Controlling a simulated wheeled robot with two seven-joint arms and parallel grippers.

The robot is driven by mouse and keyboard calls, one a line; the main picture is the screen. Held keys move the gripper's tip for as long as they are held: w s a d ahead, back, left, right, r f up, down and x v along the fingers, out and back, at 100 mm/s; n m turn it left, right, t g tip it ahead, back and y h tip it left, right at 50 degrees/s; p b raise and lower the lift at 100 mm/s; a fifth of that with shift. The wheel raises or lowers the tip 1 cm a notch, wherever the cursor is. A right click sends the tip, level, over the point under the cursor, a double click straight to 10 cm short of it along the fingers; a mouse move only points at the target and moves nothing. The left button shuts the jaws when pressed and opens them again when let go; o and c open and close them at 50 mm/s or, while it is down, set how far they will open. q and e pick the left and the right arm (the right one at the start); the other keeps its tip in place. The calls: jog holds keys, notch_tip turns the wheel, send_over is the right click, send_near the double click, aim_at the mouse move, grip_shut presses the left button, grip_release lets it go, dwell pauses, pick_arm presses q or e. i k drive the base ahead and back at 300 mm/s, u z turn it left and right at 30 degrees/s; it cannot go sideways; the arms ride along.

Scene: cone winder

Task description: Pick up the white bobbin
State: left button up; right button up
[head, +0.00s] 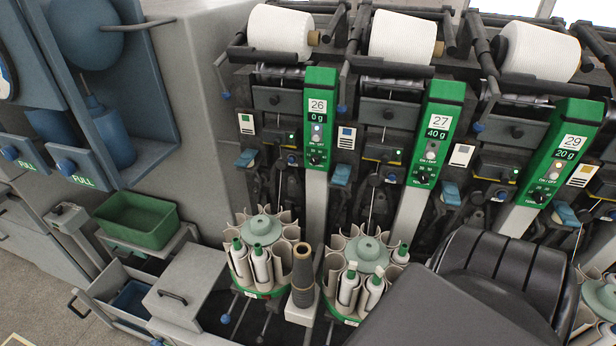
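Several slim white bobbins with green tips stand in round magazines at the lower middle. In the left magazine (262,293), one white bobbin (261,268) stands upright at the front, with another beside it. In the middle magazine (337,312), white bobbins (348,287) stand at the front and one (401,254) at the right. I cannot tell which one the task means. A dark grey bobbin (303,280) with a brown top stands on a white block between these magazines. Neither of my grippers is in view.
Large white yarn cones (280,32) lie along the top above green panels (319,110) numbered 26, 27 and 29. A green bin (137,222) and an open drawer (117,284) are at the left. A third magazine at the right edge is partly hidden.

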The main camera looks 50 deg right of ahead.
aim_at(375, 286)
jog(key=u, duration=0.45)
jog(key=k, duration=1.55)
jog(key=z, duration=2.55)
